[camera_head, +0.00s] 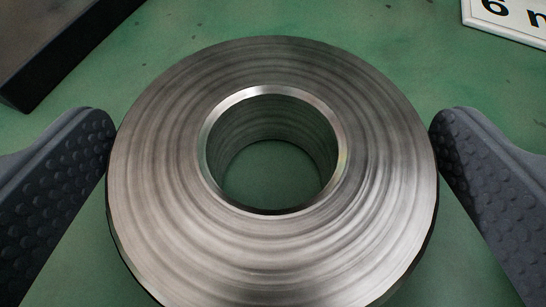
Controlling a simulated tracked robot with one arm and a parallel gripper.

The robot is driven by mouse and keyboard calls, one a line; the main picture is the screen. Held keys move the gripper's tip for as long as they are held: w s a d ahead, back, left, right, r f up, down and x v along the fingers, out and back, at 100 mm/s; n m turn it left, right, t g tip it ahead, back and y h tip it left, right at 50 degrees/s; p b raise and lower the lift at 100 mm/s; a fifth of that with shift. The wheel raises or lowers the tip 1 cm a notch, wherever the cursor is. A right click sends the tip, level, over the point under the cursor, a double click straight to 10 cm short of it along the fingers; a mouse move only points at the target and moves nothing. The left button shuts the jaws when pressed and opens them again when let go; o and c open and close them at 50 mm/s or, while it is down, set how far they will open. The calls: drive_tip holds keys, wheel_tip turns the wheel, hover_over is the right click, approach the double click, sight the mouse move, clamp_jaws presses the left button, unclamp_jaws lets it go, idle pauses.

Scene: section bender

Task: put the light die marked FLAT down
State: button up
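A thick round metal die (385,160) with a wide central hole fills the middle of the view. Its bright top face has turned rings and its outer side is dark. No FLAT marking is readable on the faces I see. My gripper (272,130) has one dark studded finger on each side of the die. Both fingertips appear to press against its outer rim, with no clear gap. The green surface shows through the hole. The die's underside is hidden, so I cannot tell whether it touches the surface.
A green, slightly stained surface (230,22) lies below and behind the die. A dark block-like object (60,45) stands at the top left. A white sign with partly cut-off black lettering (510,18) is at the top right. The green between them is clear.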

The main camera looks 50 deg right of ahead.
drive_tip(key=p+v, duration=0.4)
drive_tip(key=v, duration=0.6)
drive_tip(key=shift+s+a+r, duration=0.15)
drive_tip(key=shift+r, duration=0.1)
drive_tip(key=shift+p+v, duration=0.4)
drive_tip(key=shift+v, duration=0.35)
drive_tip(key=w+a+r+n+t+y, duration=0.1)
drive_tip(key=w+a+r+t+y, duration=0.15)
drive_tip(key=r, duration=0.65)
drive_tip(key=w+a+r+t+y, duration=0.15)
drive_tip(key=r+t, duration=0.25)
drive_tip(key=r, duration=0.5)
drive_tip(key=s+a+r+n+t+y, duration=0.2)
drive_tip(key=a+r+n+y, duration=0.15)
drive_tip(key=r, duration=0.35)
drive_tip(key=s+a+r+n+t+y, duration=0.2)
drive_tip(key=a+r+y, duration=0.15)
drive_tip(key=r, duration=0.35)
drive_tip(key=s+a+r+n+g+h, duration=0.1)
drive_tip(key=s+r+n+g, duration=0.2)
drive_tip(key=s, duration=1.1)
drive_tip(key=shift+s+r+g, duration=0.25)
drive_tip(key=shift+r+g, duration=0.3)
drive_tip(key=shift+r, duration=0.1)
